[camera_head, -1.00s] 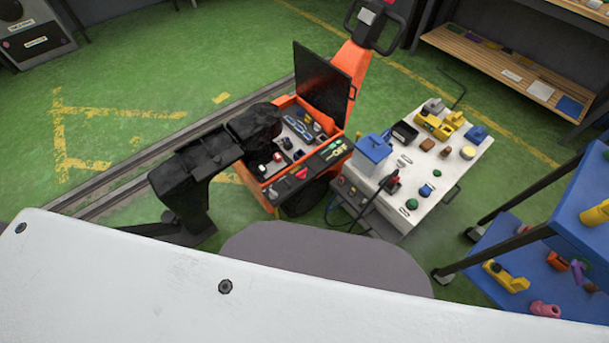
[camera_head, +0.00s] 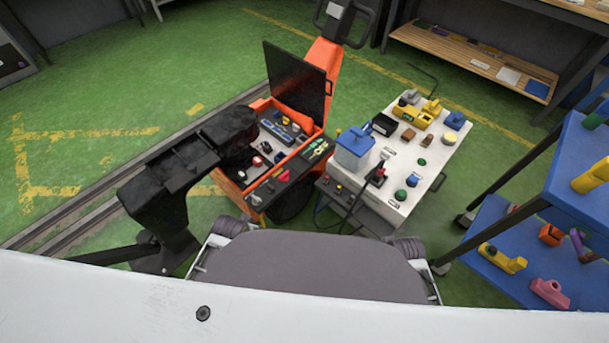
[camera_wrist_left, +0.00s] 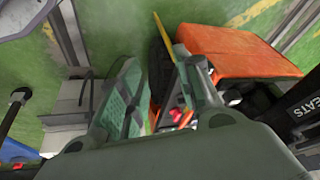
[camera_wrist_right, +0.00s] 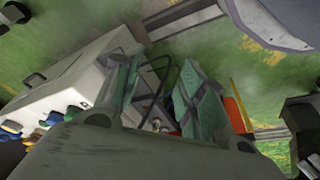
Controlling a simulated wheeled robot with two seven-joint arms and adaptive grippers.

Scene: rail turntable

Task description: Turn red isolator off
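Several red parts show in the head view, and I cannot tell for sure which is the isolator. A red knob (camera_head: 284,175) sits on the black front panel of the orange box. A red piece (camera_head: 378,172) stands on the white cart by a black cable. In the left wrist view, my left gripper (camera_wrist_left: 157,70) is open and empty, with a small red part (camera_wrist_left: 176,115) and the orange box beyond its fingers. My right gripper (camera_wrist_right: 161,68) is open and empty, the white cart beyond it. The head view shows neither gripper.
The orange box (camera_head: 247,180) has a raised black lid (camera_head: 294,84). A black jointed structure (camera_head: 160,190) stands at its left. The white cart (camera_head: 416,180) carries coloured parts. A blue shelf trolley (camera_head: 560,200) is at right. Green floor is clear at far left.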

